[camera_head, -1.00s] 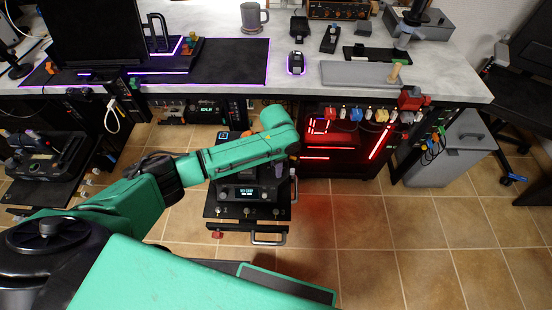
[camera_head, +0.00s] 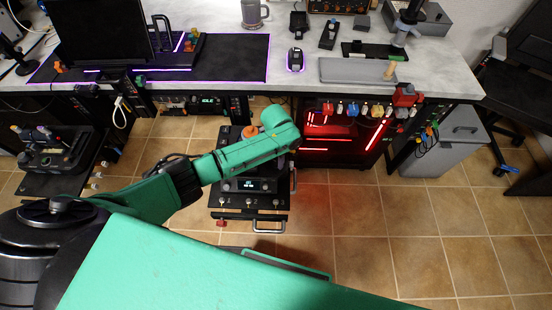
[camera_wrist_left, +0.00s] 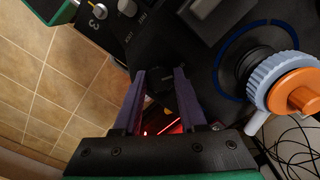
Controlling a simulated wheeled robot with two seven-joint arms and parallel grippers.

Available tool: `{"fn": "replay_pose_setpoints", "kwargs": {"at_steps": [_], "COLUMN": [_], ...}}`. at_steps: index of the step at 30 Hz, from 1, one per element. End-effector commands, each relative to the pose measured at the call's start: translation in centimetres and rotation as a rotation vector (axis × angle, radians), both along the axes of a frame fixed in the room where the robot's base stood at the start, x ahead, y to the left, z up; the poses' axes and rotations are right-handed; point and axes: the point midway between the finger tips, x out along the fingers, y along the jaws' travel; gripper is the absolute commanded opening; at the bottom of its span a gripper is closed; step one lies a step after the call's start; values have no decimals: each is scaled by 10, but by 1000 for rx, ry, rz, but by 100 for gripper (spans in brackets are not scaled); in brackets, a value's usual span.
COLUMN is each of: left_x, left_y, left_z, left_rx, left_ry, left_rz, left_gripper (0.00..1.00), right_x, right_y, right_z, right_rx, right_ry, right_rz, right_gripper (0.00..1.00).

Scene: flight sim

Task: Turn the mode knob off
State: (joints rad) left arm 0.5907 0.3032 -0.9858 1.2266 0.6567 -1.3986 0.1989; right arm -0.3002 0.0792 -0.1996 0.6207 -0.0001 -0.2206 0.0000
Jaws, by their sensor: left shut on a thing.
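The mode knob seems to be the small black knob (camera_wrist_left: 162,80) on the side of a black control unit (camera_wrist_left: 222,60) in the left wrist view. My left gripper (camera_wrist_left: 160,82) has its two purple-grey fingers on either side of this knob, shut on it. The fingers partly cover the knob, and its pointer cannot be read. In the head view the black unit with a small lit display (camera_head: 250,185) stands below the desk edge, and my green left arm crosses over it, hiding the knob. My right gripper is not in view.
A blue-grey ring knob with an orange cap (camera_wrist_left: 290,88) sits on the unit, right of my fingers. The desk (camera_head: 300,40) runs across the back. A red-lit computer case (camera_head: 340,135) stands to the right. Tiled floor (camera_head: 370,230) is open in front.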

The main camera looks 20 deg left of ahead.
Motion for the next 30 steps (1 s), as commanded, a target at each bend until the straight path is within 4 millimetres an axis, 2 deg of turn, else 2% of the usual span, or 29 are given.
{"fn": "replay_pose_setpoints", "kwargs": {"at_steps": [3, 4, 6, 16, 20, 23, 30], "left_x": [1, 1, 1, 1, 1, 1, 1], "left_y": [-1, -1, -1, 0, 0, 0, -1], "left_z": [1, 1, 1, 2, 14, 35, 106], "left_rx": [-3, -2, -2, -1, -2, -2, -3], "left_ry": [-4, -4, -4, -2, -2, -4, -6], "left_rz": [1, 1, 0, -1, -1, -2, -2], "left_gripper": [0, 45, 71, 71, 71, 71, 71], "right_x": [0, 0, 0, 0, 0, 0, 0], "right_y": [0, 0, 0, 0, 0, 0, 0], "right_z": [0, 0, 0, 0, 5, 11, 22], "right_rx": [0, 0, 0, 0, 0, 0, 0], "right_ry": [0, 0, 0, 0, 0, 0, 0], "right_rz": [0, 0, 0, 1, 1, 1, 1], "right_gripper": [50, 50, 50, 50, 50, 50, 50]}}
